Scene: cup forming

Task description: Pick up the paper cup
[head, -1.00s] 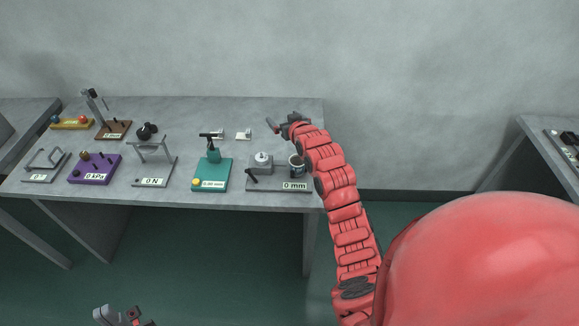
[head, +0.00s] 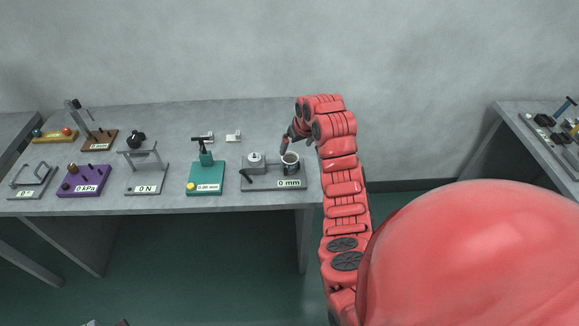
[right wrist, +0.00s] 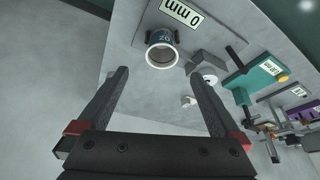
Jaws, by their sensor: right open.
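The paper cup (head: 291,164) is white inside with a dark blue printed side. It stands upright on the right part of a grey fixture base (head: 260,184) labelled "0 mm". My right gripper (head: 291,143) is just behind the cup at the table's right end, its fingers pointing down toward it. In the right wrist view the open gripper (right wrist: 161,75) has its two dark fingers apart with nothing between them. The cup (right wrist: 161,58) lies ahead of the fingertips, roughly centred between them. Only a sliver of my left gripper (head: 105,323) shows at the bottom edge.
A metal block (head: 254,160) stands on the same base, left of the cup. A teal press (head: 206,178), a grey stand (head: 146,180) and a purple fixture (head: 84,181) line the table further left. The table (head: 262,121) is bare behind the cup.

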